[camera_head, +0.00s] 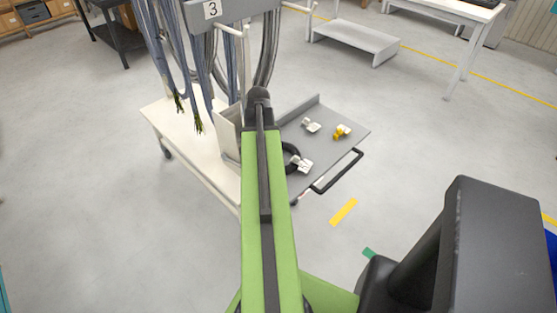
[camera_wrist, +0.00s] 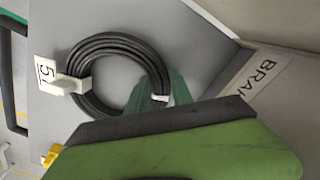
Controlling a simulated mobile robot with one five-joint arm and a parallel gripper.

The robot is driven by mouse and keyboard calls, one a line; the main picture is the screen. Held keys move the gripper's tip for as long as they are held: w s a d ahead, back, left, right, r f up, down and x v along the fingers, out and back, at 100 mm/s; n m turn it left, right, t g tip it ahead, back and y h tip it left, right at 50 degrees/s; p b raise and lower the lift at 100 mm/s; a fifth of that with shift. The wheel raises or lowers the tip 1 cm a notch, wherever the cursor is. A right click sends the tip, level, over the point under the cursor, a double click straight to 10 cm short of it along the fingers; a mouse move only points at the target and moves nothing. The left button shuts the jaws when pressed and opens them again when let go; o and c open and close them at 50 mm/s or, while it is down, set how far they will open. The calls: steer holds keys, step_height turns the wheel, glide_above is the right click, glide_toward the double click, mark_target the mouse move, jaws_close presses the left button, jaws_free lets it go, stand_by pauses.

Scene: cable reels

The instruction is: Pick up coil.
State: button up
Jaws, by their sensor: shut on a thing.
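A black cable coil (camera_wrist: 97,52) lies over the grey tray in the wrist view, with white ties and a white tag (camera_wrist: 47,72) at its left side. In the head view only part of the coil (camera_head: 291,150) shows beside my arm, with a white tag (camera_head: 301,163). My gripper (camera_wrist: 158,93) has its green fingers at the coil's lower right side and is shut on it. The head view hides the gripper behind my arm. I cannot tell if the coil is clear of the tray.
The grey tray (camera_head: 335,123) has a black handle (camera_head: 340,174) on its right edge. A white piece (camera_head: 311,125) and a yellow piece (camera_head: 342,132) lie on it. Several hanging cables (camera_head: 197,60) and a white cart (camera_head: 180,130) stand at left. Open floor lies to the right.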

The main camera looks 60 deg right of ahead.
jaws_close()
stand_by(0.8)
step_height(320, 180, up, 4)
steer(key=p, duration=0.4)
steer(key=shift+s+r+p, duration=0.1)
steer(key=shift+r+p, duration=0.2)
steer(key=s+d+r+p, duration=0.4)
steer(key=s+r+p, duration=0.2)
steer(key=s, duration=0.4)
steer(key=shift+s+r, duration=0.15)
steer(key=shift+s, duration=0.25)
